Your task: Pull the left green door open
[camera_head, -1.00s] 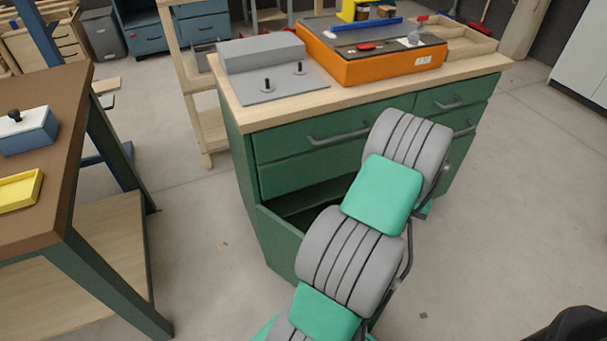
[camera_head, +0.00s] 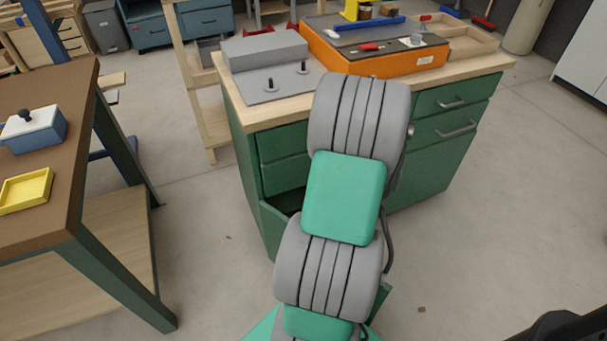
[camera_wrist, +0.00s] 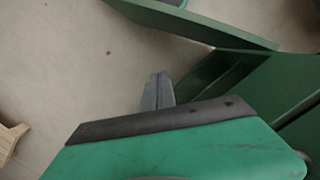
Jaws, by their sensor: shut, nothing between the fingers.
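The green cabinet (camera_head: 440,165) stands ahead with a wooden top. Its left door (camera_head: 271,229) is ajar in the head view, angled out from the front below the drawers, with a dark gap above its top edge. My arm hides most of the door and its handle. In the wrist view, a green panel (camera_wrist: 205,22), which looks like the door, slants across the top and meets other green panels at right. My gripper (camera_wrist: 158,78) shows as two grey fingers close together, empty, with bare floor behind the tips, apart from that panel.
A brown-topped workbench (camera_head: 70,130) with a blue box (camera_head: 35,130) and a yellow tray (camera_head: 25,190) stands at left. An orange case (camera_head: 375,60) and a grey plate (camera_head: 270,88) lie on the cabinet top. Floor is clear at right and between bench and cabinet.

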